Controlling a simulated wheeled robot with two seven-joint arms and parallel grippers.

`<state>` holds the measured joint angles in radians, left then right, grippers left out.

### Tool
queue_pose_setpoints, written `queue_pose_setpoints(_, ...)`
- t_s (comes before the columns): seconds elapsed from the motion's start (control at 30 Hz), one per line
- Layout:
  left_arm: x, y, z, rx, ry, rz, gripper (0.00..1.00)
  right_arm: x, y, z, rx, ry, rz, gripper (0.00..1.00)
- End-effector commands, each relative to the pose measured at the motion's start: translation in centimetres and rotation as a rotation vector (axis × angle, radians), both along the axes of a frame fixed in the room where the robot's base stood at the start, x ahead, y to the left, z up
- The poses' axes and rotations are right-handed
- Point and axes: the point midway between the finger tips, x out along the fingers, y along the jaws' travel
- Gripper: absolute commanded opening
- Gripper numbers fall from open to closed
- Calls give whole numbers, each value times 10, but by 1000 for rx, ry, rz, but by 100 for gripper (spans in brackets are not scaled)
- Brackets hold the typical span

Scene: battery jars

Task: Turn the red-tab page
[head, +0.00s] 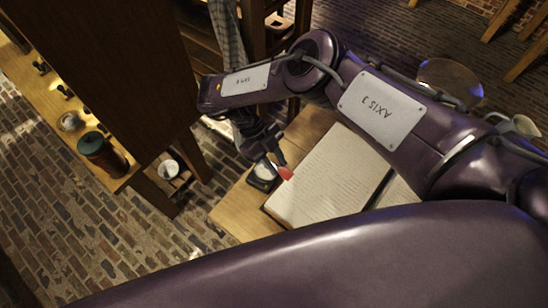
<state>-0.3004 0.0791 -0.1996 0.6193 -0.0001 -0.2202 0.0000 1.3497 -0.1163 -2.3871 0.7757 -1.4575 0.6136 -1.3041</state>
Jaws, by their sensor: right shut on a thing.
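An open book (325,178) with pale, lined pages lies on a wooden table. A red tab (285,173) shows at the left edge of its left page. My right gripper (279,162) reaches down from above, beside that edge, and is shut on the red-tab page at the tab. The fingertips are small and partly dark here. My arm hides part of the book's right side. My left gripper is not in view.
A small dark container with a pale top (264,171) stands on the table close left of the tab. A wooden bench (60,105) at the left holds a dark green jar (100,150) and small items. A glass bowl (449,78) is behind my arm.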

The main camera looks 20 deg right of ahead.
Motion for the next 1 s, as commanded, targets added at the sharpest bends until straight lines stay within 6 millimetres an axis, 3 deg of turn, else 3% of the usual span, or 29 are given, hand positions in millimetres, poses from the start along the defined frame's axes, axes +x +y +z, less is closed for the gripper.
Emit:
queue_pose_setpoints(0.17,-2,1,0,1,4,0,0,-3,-2,0,-7,6,-3,0)
queue_pose_setpoints(0.2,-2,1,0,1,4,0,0,-3,-2,0,-7,6,-3,32)
queue_pose_setpoints(0.33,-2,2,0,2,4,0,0,-2,-1,0,-5,4,-2,49)
queue_pose_setpoints(0.73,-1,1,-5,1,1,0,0,5,2,5,-2,-1,0,49)
queue_pose_setpoints(1.0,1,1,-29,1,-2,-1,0,27,15,40,-6,-5,2,49)
